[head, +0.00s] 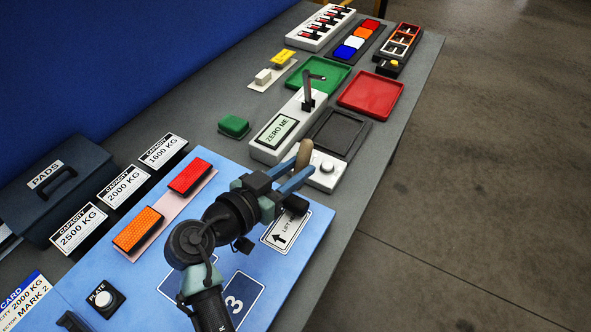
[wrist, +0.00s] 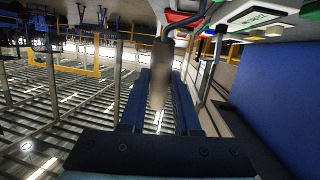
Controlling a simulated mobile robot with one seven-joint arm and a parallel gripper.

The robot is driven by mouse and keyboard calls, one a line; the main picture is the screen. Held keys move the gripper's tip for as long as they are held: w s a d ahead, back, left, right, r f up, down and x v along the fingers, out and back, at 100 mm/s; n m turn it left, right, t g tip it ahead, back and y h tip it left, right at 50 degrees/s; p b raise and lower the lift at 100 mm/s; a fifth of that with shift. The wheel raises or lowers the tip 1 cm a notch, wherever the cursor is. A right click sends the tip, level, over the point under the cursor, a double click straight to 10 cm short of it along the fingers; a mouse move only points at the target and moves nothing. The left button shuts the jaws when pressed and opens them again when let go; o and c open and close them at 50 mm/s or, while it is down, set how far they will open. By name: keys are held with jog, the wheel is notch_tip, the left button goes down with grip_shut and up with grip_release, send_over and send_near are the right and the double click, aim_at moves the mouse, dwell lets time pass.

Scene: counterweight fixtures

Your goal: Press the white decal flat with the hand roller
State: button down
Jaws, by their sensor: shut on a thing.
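The white decal (head: 284,232), printed with a black arrow and lettering that starts "LIFT", lies on the blue panel (head: 309,238). My gripper (head: 293,179) is shut on the hand roller, whose tan handle (head: 304,152) sticks up past the fingers. The handle also shows between the fingers in the wrist view (wrist: 159,82). A dark part (head: 296,205), apparently the roller's drum, shows below the fingers at the decal's upper end. I cannot tell whether it touches the decal. My arm and gripper cover part of the panel.
A white scale (head: 262,154) reading "ZERO ME" and a white box with a round knob (head: 326,170) stand just beyond my gripper. Orange (head: 139,229) and red (head: 191,175) reflectors lie left. The counter's right edge drops to the floor.

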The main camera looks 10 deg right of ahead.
aim_at(305, 145)
jog(key=shift+r+p, duration=1.25)
jog(key=shift+r, duration=1.3)
